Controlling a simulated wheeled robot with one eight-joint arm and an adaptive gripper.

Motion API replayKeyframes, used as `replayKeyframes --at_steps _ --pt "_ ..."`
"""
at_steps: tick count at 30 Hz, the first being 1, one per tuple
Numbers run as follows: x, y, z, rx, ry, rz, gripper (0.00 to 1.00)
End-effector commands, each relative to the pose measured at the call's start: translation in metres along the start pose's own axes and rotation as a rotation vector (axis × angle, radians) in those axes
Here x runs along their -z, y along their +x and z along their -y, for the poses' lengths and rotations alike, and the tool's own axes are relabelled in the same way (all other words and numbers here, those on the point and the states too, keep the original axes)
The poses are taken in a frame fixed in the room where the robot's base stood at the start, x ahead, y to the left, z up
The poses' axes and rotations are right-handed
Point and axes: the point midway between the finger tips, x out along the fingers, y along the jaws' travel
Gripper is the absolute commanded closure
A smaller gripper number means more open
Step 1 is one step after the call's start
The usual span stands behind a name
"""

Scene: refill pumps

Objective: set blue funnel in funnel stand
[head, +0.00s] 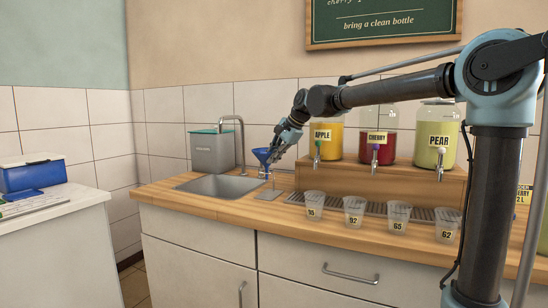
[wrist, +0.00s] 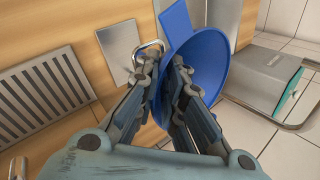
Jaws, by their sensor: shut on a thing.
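The blue funnel (head: 261,155) is near the sink's right edge in the head view, wide mouth up. My gripper (head: 272,156) is shut on its wall. In the wrist view the funnel (wrist: 212,62) fills the upper middle, with one finger of my gripper (wrist: 167,78) inside the bowl and the other outside. The funnel stand has a flat grey metal base plate (head: 269,194) on the counter below the funnel. In the wrist view the plate (wrist: 121,48) and part of a metal ring show left of the funnel. Whether the spout is in the ring is hidden.
The sink (head: 222,186) with its tap (head: 240,140) and a grey bin (head: 211,152) are to the left. Apple, cherry and pear dispensers (head: 376,140) stand on a wooden riser at right. Several labelled cups (head: 354,211) line the counter front beside a drip grate (wrist: 45,88).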

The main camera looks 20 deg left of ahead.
Motion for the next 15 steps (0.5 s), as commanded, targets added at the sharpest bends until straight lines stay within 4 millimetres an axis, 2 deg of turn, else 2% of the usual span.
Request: replayKeyframes --at_steps 15 --pt "0.0015 0.0084 -0.0060 0.000 0.000 0.000 1.00"
